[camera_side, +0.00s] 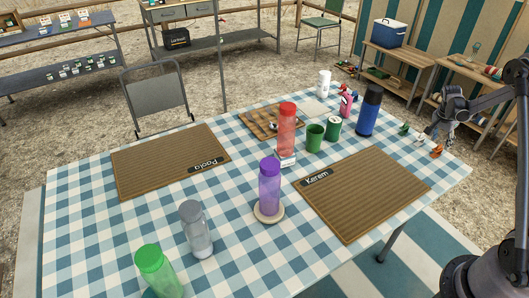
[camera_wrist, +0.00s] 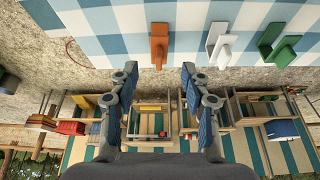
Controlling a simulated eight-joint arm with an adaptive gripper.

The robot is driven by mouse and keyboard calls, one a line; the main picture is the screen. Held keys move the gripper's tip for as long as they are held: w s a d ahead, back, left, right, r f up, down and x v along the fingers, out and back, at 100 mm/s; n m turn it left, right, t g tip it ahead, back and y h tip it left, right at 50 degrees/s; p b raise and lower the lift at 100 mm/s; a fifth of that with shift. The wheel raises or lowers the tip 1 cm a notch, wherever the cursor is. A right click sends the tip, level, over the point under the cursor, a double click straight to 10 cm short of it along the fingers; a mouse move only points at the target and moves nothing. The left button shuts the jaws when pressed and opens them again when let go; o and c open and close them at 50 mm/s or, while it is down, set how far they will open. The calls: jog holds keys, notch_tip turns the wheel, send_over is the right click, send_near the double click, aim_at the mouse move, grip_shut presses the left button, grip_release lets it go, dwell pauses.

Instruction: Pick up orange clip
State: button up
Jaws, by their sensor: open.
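The orange clip (camera_wrist: 159,44) lies by the edge of the checked tablecloth, at top centre in the wrist view. In the side view the orange clip (camera_side: 437,152) is at the table's right end. My gripper (camera_wrist: 159,74) is open and empty, and the clip appears between and beyond its fingertips, apart from them. In the side view my gripper (camera_side: 439,134) is just above and behind the clip, partly dark against the background.
A white clip (camera_wrist: 220,44) and a green clip (camera_wrist: 277,46) stand in a row right of the orange one in the wrist view. A blue bottle (camera_side: 369,111) stands left of the clips in the side view. A brown mat (camera_side: 365,195) lies nearer the camera.

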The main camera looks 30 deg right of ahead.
aim_at(440, 145)
jog(key=shift+x, duration=2.5)
jog(key=shift+a, duration=0.2)
jog(key=c, duration=0.9)
